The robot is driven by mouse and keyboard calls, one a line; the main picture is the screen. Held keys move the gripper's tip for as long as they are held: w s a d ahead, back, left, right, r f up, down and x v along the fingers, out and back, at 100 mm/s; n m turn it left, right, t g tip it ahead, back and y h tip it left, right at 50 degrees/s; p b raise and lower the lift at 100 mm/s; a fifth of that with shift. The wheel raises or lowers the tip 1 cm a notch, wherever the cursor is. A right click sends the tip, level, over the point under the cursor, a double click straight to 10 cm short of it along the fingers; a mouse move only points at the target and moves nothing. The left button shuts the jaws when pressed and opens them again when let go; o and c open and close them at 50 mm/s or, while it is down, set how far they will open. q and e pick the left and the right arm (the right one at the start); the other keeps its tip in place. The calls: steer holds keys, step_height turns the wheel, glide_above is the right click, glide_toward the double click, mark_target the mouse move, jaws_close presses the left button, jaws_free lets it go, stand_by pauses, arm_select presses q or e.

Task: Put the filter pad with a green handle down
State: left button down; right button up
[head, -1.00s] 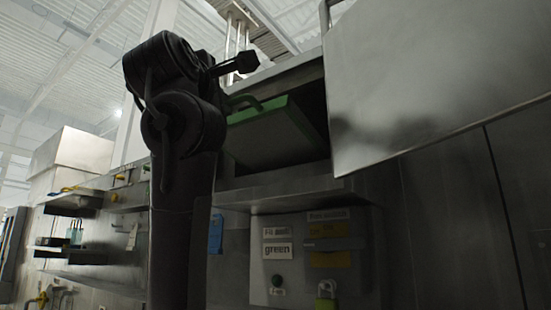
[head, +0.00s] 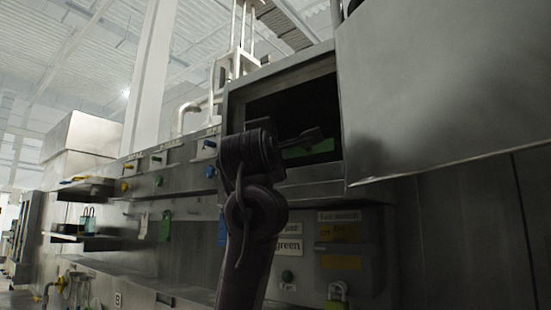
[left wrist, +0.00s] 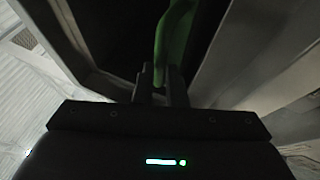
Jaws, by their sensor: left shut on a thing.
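The filter pad's green frame (head: 308,149) shows as a short strip inside the dark opening of the machine in the head view. The rest of the pad is lost in the dark. My left gripper (head: 312,134) is at that opening, just in front of the green strip. In the left wrist view the green handle (left wrist: 172,42) runs down between the fingers of my left gripper (left wrist: 161,82), which is shut on it. My right gripper is in neither view.
A large raised metal door (head: 440,90) hangs right of the opening. Shelves and coloured knobs line the wall to the left.

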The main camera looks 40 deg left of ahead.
arm_select(q)
steer(key=shift+w+a+f+p, duration=0.1)
steer(key=shift+w+f+p, duration=0.15)
steer(key=shift+f, duration=0.4)
steer(key=shift+w+f+p, duration=0.1)
steer(key=shift+f+p, duration=0.2)
steer(key=shift+f, duration=0.3)
steer(key=c, duration=1.5)
jaws_free()
steer(key=shift+o, duration=0.2)
steer(key=b+v, duration=0.6)
steer(key=v, duration=0.6)
